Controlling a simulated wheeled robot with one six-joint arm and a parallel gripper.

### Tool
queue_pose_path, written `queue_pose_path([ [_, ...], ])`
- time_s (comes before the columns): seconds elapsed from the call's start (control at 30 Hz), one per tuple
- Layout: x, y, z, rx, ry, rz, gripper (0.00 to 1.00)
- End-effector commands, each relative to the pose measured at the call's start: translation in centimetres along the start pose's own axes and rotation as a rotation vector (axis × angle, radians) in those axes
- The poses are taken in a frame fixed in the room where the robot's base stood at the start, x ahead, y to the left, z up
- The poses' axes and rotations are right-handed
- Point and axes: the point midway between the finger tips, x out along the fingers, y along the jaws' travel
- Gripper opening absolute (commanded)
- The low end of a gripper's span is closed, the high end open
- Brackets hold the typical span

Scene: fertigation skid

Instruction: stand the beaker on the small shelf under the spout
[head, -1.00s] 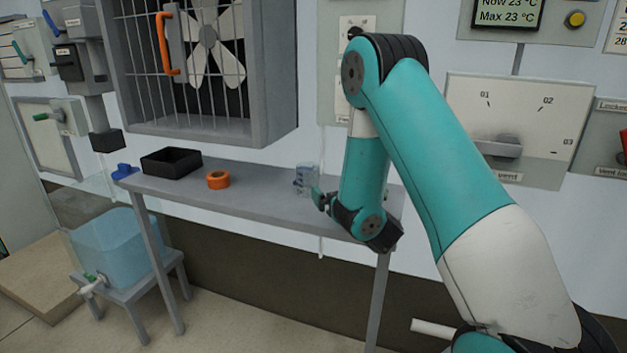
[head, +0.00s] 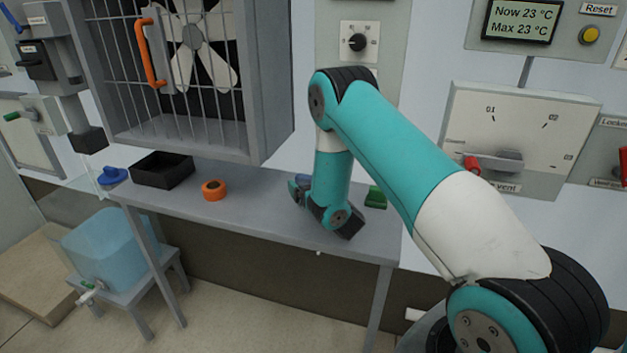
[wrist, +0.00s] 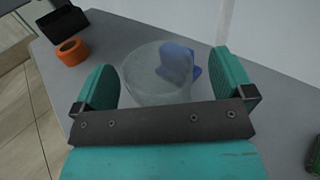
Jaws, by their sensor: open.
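The clear beaker (wrist: 150,85) stands on the grey bench (wrist: 290,110), seen from above in the wrist view. My gripper (wrist: 163,64) is open, with its two teal fingers on either side of the beaker; whether either touches it I cannot tell. A blue piece (wrist: 178,62) shows at the beaker's far right side; I cannot tell if it is part of it. In the head view my gripper (head: 298,192) is low over the bench and the arm hides most of the beaker. A tank tap (head: 88,293) shows low left; I cannot identify the small shelf with certainty.
An orange ring (head: 214,190) and a black tray (head: 163,169) lie on the bench to the left, with a blue object (head: 112,176) past them. A green object (head: 376,197) lies right of my arm. The caged fan box (head: 200,138) overhangs the bench's back.

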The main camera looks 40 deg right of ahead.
Motion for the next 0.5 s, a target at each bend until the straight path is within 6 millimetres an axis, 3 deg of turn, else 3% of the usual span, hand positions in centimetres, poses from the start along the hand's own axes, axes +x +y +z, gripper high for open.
queue_pose_path([
  [0.13, 0.6, 0.8, 0.2, 0.000, 0.000, 0.012, 1.00],
  [0.37, 0.5, 0.1, -0.1, -0.002, 0.000, 0.001, 1.00],
  [0.4, 0.5, -0.1, -0.1, -0.001, 0.000, 0.000, 0.97],
  [0.5, 0.5, -0.2, -0.1, 0.000, 0.000, -0.002, 0.74],
])
